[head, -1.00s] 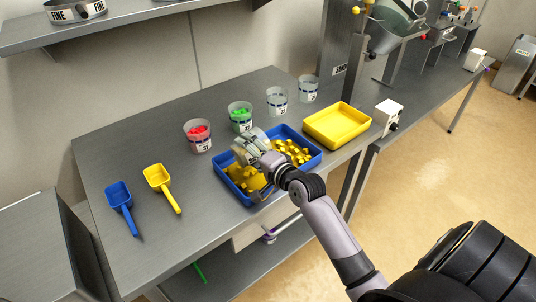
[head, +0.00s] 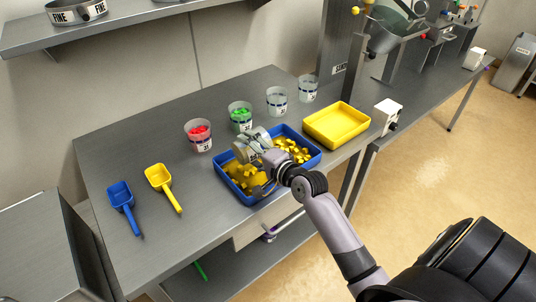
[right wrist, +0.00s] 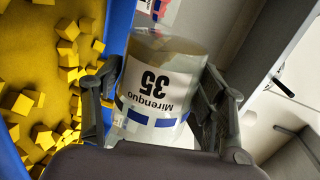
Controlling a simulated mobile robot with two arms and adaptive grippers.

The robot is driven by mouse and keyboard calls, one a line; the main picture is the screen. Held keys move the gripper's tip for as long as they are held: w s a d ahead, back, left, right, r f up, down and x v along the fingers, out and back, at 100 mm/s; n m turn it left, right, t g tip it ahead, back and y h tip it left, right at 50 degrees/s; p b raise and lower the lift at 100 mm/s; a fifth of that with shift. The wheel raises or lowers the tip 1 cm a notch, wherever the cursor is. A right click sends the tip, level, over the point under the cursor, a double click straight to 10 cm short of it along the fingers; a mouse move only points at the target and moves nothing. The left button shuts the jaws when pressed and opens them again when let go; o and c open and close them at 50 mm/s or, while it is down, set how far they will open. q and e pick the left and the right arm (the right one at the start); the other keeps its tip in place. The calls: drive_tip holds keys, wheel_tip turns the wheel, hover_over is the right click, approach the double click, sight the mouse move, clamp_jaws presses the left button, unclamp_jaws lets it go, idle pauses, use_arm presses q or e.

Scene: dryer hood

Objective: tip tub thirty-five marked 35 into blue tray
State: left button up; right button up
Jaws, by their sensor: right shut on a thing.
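The clear tub thirty-five (head: 246,149), with blue bands, is tipped over the blue tray. In the right wrist view the tub (right wrist: 160,85) shows its white label with "35" upside down; a tan patch shows through its upper part. My right gripper (head: 263,163) is shut around the tub's sides, with a finger on each side in the right wrist view (right wrist: 160,100). The blue tray (head: 229,191) holds yellow cubes and a yellow, grainy layer; they also show beside the tub in the right wrist view (right wrist: 62,90). The left gripper is not in view.
A red-filled tub (head: 198,137), a green-filled tub (head: 240,119) and two clear tubs (head: 277,102) (head: 308,89) stand behind the blue tray. A yellow tray (head: 337,124) stands right of it. Blue (head: 121,198) and yellow scoops (head: 160,180) lie left. The bench's back left is clear.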

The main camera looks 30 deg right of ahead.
drive_tip(key=shift+d+r+m+p, duration=0.45)
drive_tip(key=shift+r+m+p, duration=0.1)
drive_tip(key=shift+m+p, duration=0.3)
drive_tip(key=shift+c, duration=0.2)
idle(0.6)
drive_tip(key=shift+d+r+m+y, duration=0.25)
drive_tip(key=shift+d+m+y, duration=0.15)
drive_tip(key=shift+m, duration=0.15)
idle(0.5)
